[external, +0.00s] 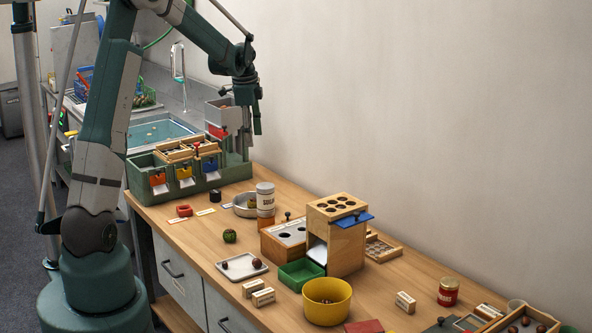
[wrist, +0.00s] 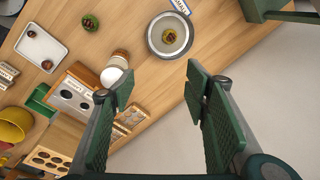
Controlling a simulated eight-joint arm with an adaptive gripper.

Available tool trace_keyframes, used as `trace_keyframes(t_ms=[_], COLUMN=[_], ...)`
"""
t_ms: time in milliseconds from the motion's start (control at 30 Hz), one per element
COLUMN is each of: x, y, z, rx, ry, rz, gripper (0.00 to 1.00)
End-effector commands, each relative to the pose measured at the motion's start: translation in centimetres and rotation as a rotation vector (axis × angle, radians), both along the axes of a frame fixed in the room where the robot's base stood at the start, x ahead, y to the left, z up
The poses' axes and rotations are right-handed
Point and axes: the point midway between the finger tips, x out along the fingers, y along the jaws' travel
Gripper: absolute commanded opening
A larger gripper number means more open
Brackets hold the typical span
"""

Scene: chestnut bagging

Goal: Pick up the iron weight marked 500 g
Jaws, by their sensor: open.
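My gripper (external: 257,128) hangs high above the back of the table, beside the green sorting unit, up and right of the dark block. In the wrist view my gripper (wrist: 158,85) has its two green fingers wide apart with nothing between them.
A metal bowl (wrist: 153,38) holds a dark item. A white tray (external: 232,272), a green spiky ball (external: 230,236), a labelled can (external: 265,200), a wooden dispenser (external: 347,250) and a yellow bowl (external: 327,314) stand along the table. The green sorting unit (external: 140,190) fills its far end.

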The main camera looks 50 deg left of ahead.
Motion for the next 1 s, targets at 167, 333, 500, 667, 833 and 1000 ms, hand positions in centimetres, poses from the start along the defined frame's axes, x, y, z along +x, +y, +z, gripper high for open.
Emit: trace_keyframes(t_ms=[167,333,500,667,833,1000], x=[0.4,0.4,0.0,-0.5,-1.5,-2.4], y=[4.2,8.0,11.7,15.2,18.7,21.4], z=[-3.2,-6.3,-9.7,-12.9,-16.6,-19.8], rx=[-0.005,-0.013,-0.022,-0.033,-0.047,-0.061], ry=[0.029,0.057,0.082,0.103,0.126,0.143], rz=[-0.039,-0.082,-0.123,-0.164,-0.207,-0.244], gripper=[0.46,0.46,0.46,0.46,0.46,0.46])
